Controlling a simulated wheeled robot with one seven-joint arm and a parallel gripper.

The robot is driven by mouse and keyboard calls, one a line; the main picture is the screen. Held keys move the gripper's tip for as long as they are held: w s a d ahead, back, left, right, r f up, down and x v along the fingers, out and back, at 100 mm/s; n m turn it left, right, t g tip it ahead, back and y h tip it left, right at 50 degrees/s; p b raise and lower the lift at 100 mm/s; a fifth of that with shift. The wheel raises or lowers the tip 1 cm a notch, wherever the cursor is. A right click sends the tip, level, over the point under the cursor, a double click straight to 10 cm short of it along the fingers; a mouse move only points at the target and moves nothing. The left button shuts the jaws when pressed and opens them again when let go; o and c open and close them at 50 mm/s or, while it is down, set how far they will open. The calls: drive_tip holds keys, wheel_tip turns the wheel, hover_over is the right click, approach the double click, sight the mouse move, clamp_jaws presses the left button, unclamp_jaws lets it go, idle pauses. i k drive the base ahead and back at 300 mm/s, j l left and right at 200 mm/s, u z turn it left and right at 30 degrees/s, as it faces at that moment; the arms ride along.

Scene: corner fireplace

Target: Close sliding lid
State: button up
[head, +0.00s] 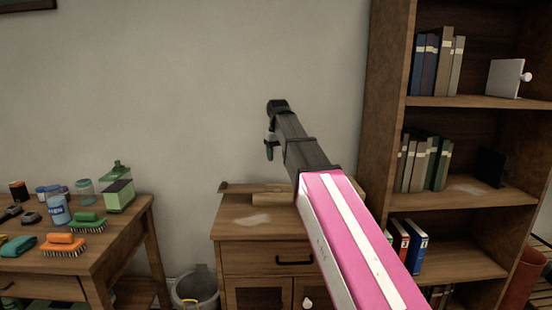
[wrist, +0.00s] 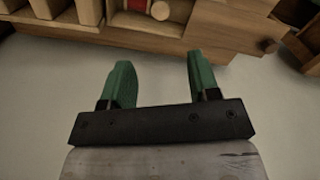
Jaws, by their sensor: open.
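My gripper (wrist: 160,62) has two green fingers, spread apart with nothing between them in the wrist view. In the head view it shows small and dark (head: 270,146), above the back of a wooden cabinet. A wooden box (wrist: 190,40) lies beyond the fingertips at the top of the wrist view. In the head view a low wooden piece (head: 272,199) lies on the cabinet top, partly behind my arm. I cannot tell which part is the lid.
The cabinet (head: 262,262) has a drawer and doors. A bookshelf (head: 385,150) stands close at the right. A table (head: 120,245) with brushes and jars is at the left, with a bin (head: 196,290) between. The wall behind is bare.

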sight(223, 188)
drive_tip(key=k+j+u, duration=0.1)
drive_tip(key=j+u, duration=0.15)
drive_tip(key=u, duration=0.15)
drive_tip(key=k+j+u, duration=0.1)
drive_tip(key=j+u, duration=0.45)
drive_tip(key=u, duration=0.2)
drive_tip(key=k, duration=0.05)
